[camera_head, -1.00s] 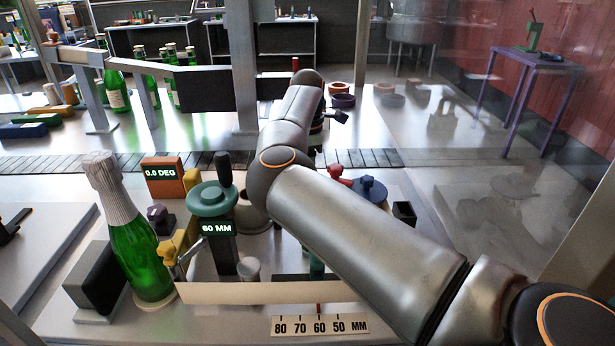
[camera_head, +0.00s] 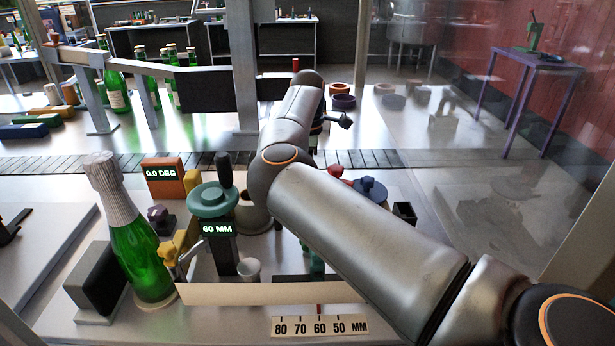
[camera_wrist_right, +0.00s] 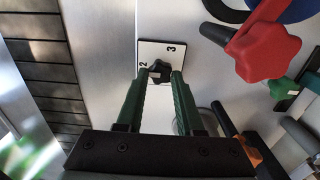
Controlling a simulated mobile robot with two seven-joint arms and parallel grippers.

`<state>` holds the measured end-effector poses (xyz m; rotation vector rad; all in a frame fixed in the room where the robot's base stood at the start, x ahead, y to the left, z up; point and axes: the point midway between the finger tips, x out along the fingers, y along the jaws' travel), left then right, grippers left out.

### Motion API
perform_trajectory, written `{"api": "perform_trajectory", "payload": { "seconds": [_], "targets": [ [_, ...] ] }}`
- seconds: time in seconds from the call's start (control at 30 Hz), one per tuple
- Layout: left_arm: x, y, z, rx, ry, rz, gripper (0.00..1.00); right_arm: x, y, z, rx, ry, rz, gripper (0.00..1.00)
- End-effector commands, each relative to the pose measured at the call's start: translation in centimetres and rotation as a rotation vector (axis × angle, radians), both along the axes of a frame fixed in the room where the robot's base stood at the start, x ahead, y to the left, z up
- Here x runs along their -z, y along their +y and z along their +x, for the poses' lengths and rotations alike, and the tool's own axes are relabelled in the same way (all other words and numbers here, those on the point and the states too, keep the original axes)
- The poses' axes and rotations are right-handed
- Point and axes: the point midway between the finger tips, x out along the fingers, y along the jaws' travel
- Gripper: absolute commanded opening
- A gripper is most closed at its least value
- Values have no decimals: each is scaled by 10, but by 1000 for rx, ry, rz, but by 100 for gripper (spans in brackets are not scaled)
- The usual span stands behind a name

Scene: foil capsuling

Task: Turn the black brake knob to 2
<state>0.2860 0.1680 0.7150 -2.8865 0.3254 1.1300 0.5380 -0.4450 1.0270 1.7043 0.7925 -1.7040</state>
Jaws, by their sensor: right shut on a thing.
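The black brake knob (camera_wrist_right: 160,71) shows in the right wrist view on a white plate (camera_wrist_right: 176,50) marked 2 and 3. The 2 is at the plate's left and the 3 at its upper right. A small pale mark shows on the knob's face, on the side of the 2. The green fingers of my right gripper (camera_wrist_right: 160,80) are shut on the knob, one on each side. In the head view my right arm hides the knob and this gripper. My left gripper is not in view.
A red knob (camera_wrist_right: 268,52) and a green knob (camera_wrist_right: 284,88) stand right of the gripper in the wrist view. The head view shows a foil-topped green bottle (camera_head: 140,250), a teal handwheel (camera_head: 212,199) and a slatted conveyor (camera_head: 110,163).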

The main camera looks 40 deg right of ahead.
Motion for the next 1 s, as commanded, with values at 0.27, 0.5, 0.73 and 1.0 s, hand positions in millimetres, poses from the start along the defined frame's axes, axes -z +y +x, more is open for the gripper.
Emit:
{"api": "perform_trajectory", "payload": {
  "seconds": [0.27, 0.5, 0.73, 1.0],
  "targets": [
    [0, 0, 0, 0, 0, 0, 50, -1, -1, 0, 0, -1, -3, 57],
    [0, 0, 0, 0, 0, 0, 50, 0, 0, 0, -1, 0, -1, 66],
    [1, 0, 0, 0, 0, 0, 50, -10, 0, 1, -1, -2, -2, 66],
    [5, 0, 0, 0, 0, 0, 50, -66, -1, 1, -1, -5, -3, 66]
  ]
}}
